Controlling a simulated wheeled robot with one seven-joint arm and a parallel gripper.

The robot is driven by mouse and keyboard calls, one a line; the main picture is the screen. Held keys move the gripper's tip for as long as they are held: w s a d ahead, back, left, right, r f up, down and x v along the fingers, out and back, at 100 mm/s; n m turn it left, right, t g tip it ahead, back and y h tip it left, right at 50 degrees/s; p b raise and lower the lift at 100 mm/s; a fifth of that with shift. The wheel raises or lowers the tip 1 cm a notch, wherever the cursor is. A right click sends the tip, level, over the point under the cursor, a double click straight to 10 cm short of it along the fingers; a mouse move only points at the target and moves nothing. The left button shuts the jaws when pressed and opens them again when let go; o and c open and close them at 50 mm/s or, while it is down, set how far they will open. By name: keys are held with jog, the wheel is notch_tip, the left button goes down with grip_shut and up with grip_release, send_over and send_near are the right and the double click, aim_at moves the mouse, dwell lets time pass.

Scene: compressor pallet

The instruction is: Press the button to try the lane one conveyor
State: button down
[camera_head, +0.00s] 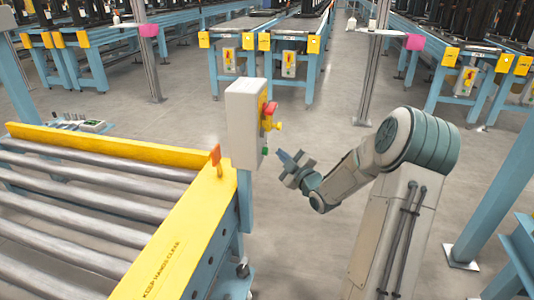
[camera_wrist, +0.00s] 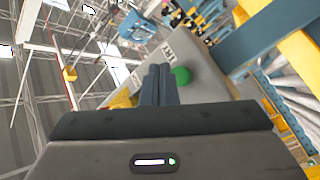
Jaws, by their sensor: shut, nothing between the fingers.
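A pale grey control box (camera_head: 243,122) stands on a blue post at the near end of the roller conveyor. Its right face carries a red button (camera_head: 270,108), a yellow part (camera_head: 277,126) below it and a small green button (camera_head: 265,151) lowest. My gripper (camera_head: 281,154) is shut and empty, its tips pointing at the green button with a small gap in the head view. In the wrist view the shut fingers (camera_wrist: 157,84) reach toward the grey box face (camera_wrist: 205,72), and the green button (camera_wrist: 181,75) shows just right of the tips. Whether they touch it cannot be told there.
The roller conveyor (camera_head: 95,215) with yellow rails fills the lower left. A small orange piece (camera_head: 215,155) stands up from its rail corner. A blue post (camera_head: 495,200) stands at the right. Open floor (camera_head: 335,125) lies behind my arm.

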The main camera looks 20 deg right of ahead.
jog(key=shift+w+a, duration=0.3)
jog(key=shift+a, duration=0.15)
dwell(1.8)
jog(key=shift+w+a+b, duration=0.2)
jog(key=shift+a+b, duration=0.15)
jog(key=shift+b, duration=0.2)
jog(key=shift+w+a+b, duration=0.3)
jog(key=shift+a+b, duration=0.1)
jog(key=shift+a, duration=0.05)
dwell(0.5)
jog(key=shift+s+d, duration=0.1)
jog(key=shift+d, duration=0.05)
jog(key=shift+s+d, duration=0.45)
jog(key=shift+d, duration=0.15)
jog(key=shift+s+d, duration=0.7)
jog(key=shift+d, duration=0.35)
jog(key=shift+s+d, duration=0.7)
jog(key=shift+d, duration=0.35)
jog(key=shift+r, duration=0.1)
